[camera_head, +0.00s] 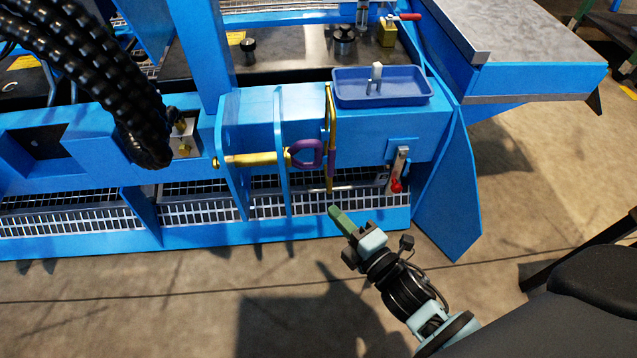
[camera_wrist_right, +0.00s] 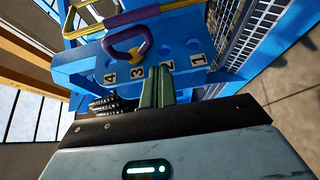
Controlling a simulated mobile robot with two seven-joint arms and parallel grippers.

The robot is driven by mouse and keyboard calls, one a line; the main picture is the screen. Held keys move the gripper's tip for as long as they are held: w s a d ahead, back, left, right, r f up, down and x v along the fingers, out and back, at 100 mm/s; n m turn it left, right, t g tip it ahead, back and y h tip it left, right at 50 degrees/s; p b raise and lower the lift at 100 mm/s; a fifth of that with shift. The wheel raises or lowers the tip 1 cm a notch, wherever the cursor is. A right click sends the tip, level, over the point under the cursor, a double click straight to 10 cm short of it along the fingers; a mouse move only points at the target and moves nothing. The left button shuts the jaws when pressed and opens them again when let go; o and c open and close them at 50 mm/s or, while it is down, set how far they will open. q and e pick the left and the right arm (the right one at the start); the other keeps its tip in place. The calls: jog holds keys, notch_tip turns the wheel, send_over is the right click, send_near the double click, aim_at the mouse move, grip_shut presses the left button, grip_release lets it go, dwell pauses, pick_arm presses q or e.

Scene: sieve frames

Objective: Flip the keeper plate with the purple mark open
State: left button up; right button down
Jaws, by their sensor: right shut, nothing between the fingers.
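The keeper plate (camera_head: 331,110) is a thin yellow bar with a purple section, standing upright along the blue frame in the head view. In the right wrist view the keeper plate (camera_wrist_right: 150,14) crosses the top, its purple section in the middle. A purple loop handle (camera_head: 307,142) sits beside it, at the end of a yellow pin (camera_head: 255,160); the loop also shows in the right wrist view (camera_wrist_right: 127,56). My right gripper (camera_head: 337,212) has green fingers, shut and empty, just below the plate's lower end. In the right wrist view its fingers (camera_wrist_right: 158,85) point toward the numbered blue plate.
A blue tray (camera_head: 420,99) with a small pale object stands on the frame, right of the keeper plate. A red-knobbed lever (camera_head: 397,186) is right of my gripper. Blue upright plates flank the pin. Number labels (camera_wrist_right: 137,72) sit below holes. Open floor lies in front.

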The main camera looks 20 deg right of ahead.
aim_at(329, 181)
pick_arm(q)
jog(key=shift+s, duration=0.1)
pick_arm(e)
jog(key=b+x, duration=0.3)
jog(key=x, duration=0.7)
pick_arm(q)
jog(key=f, duration=0.2)
jog(key=f+b, duration=0.1)
jog(key=f, duration=0.1)
jog(key=shift+s, duration=0.3)
pick_arm(e)
jog(key=d, duration=0.4)
jog(key=shift+s, duration=0.2)
pick_arm(q)
jog(key=shift+s, duration=0.15)
jog(key=shift+s+r+g, duration=0.1)
jog(key=shift+g, duration=0.2)
pick_arm(e)
jog(key=shift+d, duration=0.2)
